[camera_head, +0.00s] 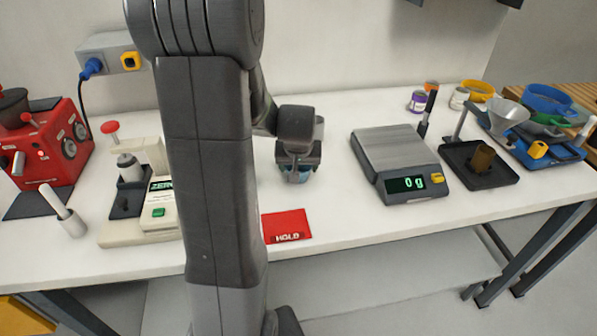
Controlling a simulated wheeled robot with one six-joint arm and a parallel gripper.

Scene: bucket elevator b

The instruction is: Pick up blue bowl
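My gripper (297,168) points down over the middle of the white table, just behind the red card. Another blue round, bowl-like thing (547,98) is at the far right, near the scale apparatus.
A red card marked HOLD (287,226) lies in front of the gripper. A digital scale reading 0 g (400,160) stands to the right. A black tray (478,165), a red machine (55,145) and a beige device (135,232) also occupy the white table (345,215).

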